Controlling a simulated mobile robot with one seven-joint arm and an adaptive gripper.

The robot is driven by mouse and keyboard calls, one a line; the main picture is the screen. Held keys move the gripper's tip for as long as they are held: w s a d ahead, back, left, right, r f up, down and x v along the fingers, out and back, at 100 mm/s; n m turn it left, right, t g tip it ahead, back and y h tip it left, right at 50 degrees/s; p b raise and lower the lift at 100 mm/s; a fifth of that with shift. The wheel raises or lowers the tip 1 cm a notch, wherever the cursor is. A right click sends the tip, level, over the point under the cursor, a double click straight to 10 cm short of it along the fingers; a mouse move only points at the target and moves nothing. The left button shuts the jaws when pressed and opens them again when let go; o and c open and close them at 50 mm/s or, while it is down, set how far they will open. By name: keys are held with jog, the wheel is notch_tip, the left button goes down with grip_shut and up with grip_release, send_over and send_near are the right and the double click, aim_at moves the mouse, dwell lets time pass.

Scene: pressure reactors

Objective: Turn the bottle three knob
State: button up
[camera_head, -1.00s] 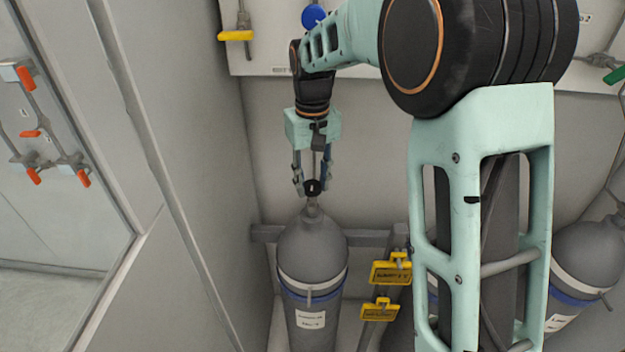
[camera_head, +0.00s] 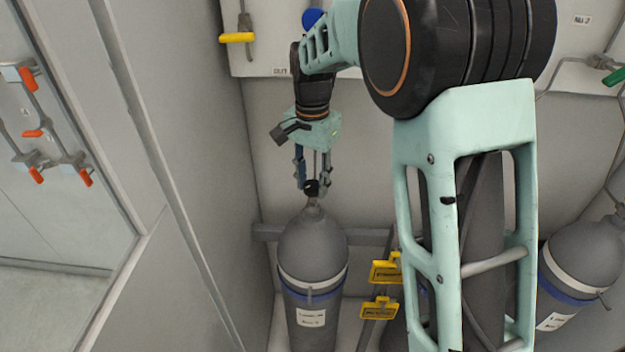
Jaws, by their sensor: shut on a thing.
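A grey gas bottle (camera_head: 312,250) with a white and a blue band and a white label stands upright against the back wall. Its black knob (camera_head: 311,187) sits on top of the neck. My gripper (camera_head: 312,186) points down from above, with its fingers closed on either side of the knob. The label text is too small to read, so I cannot tell the bottle's number. The knob is partly covered by the fingers.
Yellow tags (camera_head: 385,272) hang on the rail beside the first bottle. A grey wall panel (camera_head: 190,200) is close on the left. A yellow valve handle (camera_head: 236,37) is above.

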aim_at(312, 185)
jog(key=m+p, duration=0.1)
jog(key=m, duration=0.5)
jog(key=shift+m, duration=0.3)
dwell(0.4)
jog(key=o, duration=1.2)
jog(key=shift+c, duration=0.2)
notch_tip(312, 185, up, 12)
